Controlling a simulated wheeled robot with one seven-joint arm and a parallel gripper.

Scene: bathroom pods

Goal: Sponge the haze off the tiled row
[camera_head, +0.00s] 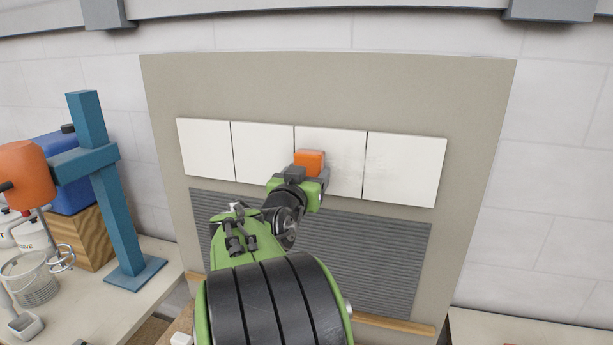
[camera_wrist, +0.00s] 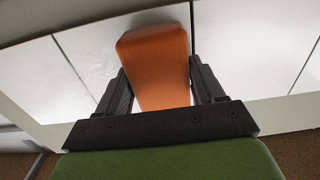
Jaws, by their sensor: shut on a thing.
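A row of several white tiles (camera_head: 406,170) is fixed on a beige board, with narrow dark joints between them. A faint greyish haze shows on the third tile from the left and near the left edge of the rightmost one. My gripper (camera_head: 300,176) is shut on an orange sponge (camera_head: 309,160) in front of the third tile. In the wrist view the sponge (camera_wrist: 155,65) sits between both fingers, its far end at the white tiles (camera_wrist: 235,45). I cannot tell whether it touches them. My gripper and arm hide the lower left part of the third tile.
Grey ridged adhesive (camera_head: 375,255) covers the board (camera_head: 475,150) below the tiles, above a wooden batten (camera_head: 395,325). The board's right side is clear.

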